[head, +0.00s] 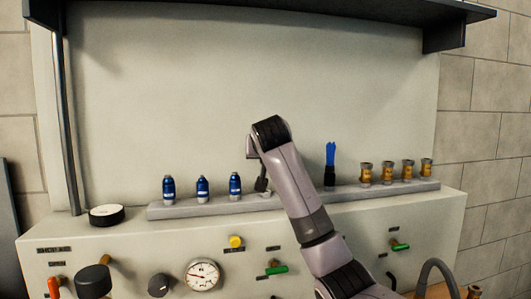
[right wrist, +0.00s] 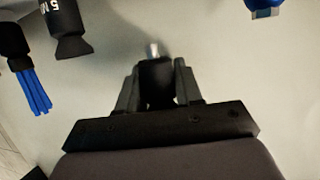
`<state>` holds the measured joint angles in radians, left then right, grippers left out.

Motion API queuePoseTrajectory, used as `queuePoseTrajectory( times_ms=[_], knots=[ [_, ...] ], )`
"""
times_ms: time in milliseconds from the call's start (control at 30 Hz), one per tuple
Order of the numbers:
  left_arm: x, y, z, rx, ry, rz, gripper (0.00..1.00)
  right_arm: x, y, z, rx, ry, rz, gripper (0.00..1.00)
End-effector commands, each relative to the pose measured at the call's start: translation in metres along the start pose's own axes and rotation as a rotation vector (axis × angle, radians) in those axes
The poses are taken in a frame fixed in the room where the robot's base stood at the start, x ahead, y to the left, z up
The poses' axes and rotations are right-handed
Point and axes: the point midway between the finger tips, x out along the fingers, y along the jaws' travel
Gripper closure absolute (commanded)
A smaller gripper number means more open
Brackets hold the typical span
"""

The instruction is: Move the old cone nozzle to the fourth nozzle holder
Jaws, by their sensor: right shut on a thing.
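My right gripper (head: 258,160) hangs at the rail just right of the third blue nozzle, its arm rising from the lower right. It is shut on the old cone nozzle (head: 262,184), a small dark piece at the rail's top. In the right wrist view the gripper's fingers (right wrist: 157,90) pinch this dark nozzle (right wrist: 156,76), and a pale metal tip shows beyond it. I cannot tell whether it touches the holder. The holder rail (head: 190,210) runs along the console. Another black cone nozzle (right wrist: 70,32) with white lettering shows in the right wrist view. My left gripper is out of view.
Several blue nozzles (head: 202,188) stand left of the gripper. A blue-bristled brush (head: 330,160) and several brass nozzles (head: 387,173) stand to the right. A shelf (head: 270,12) hangs above. The console front has knobs, levers and a gauge (head: 202,275).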

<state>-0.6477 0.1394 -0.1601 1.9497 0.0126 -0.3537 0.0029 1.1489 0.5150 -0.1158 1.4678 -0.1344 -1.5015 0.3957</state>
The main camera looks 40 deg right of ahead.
Motion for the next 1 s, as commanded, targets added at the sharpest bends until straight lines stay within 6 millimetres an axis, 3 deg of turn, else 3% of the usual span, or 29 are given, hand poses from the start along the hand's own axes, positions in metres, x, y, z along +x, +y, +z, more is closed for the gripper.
queuePoseTrajectory(
  times_ms=[333, 1000],
  knots=[
    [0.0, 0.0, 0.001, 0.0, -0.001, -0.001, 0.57, 0.002, 0.0, 0.005, 0.0, 0.001, 0.0, 1.0],
    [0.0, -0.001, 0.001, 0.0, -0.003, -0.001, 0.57, 0.019, 0.0, 0.052, 0.001, 0.001, 0.0, 1.0]
  ],
)
